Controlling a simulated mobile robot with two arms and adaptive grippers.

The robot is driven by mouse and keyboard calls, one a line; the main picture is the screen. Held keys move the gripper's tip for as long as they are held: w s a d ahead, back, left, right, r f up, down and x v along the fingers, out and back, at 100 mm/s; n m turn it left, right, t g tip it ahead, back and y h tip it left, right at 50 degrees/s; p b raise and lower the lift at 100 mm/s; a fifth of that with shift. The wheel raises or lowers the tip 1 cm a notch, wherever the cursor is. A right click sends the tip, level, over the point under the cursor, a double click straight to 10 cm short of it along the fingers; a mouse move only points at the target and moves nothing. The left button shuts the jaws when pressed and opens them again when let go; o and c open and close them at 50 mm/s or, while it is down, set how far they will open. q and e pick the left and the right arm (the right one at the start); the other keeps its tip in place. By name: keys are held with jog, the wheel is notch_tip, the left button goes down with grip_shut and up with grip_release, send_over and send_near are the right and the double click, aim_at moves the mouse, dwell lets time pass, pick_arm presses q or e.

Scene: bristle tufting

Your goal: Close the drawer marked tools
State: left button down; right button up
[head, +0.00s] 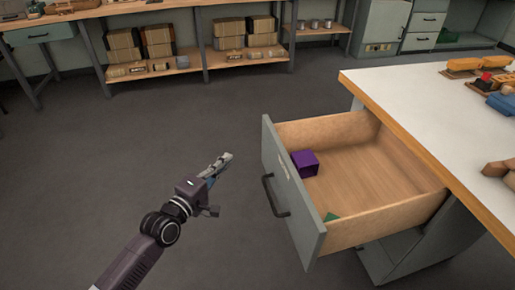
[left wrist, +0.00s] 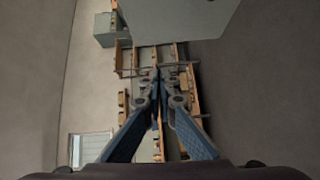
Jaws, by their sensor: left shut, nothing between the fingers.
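The drawer (head: 289,210) stands pulled far out from under the white-topped bench (head: 430,120). Its grey front has a dark bar handle (head: 271,196) and a small pale label (head: 283,168) whose text is too small to read. A purple box (head: 305,163) and a green piece (head: 331,217) lie inside. My left gripper (head: 222,165) is shut and empty, to the left of the drawer front and apart from it. Its closed fingers (left wrist: 159,92) also show in the left wrist view. My right gripper is not in view.
Orange and red items and a blue item (head: 503,104) lie on the bench top. A long shelf bench (head: 190,70) with cartons stands along the back. The grey floor (head: 110,150) left of the drawer is clear.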

pick_arm(q)
jog(key=r, duration=0.1)
jog(key=b, duration=0.2)
send_near(264, 129)
jog(key=w+a, duration=0.2)
jog(key=w+d, duration=0.1)
jog(key=d, duration=0.1)
jog(key=w+d, duration=0.1)
jog(key=w, duration=0.1)
jog(key=shift+d, duration=0.35)
jog(key=shift+w+d, duration=0.1)
jog(key=shift+d, duration=0.3)
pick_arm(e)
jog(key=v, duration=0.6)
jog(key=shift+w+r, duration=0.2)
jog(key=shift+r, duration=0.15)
pick_arm(q)
jog(key=shift+d, duration=0.1)
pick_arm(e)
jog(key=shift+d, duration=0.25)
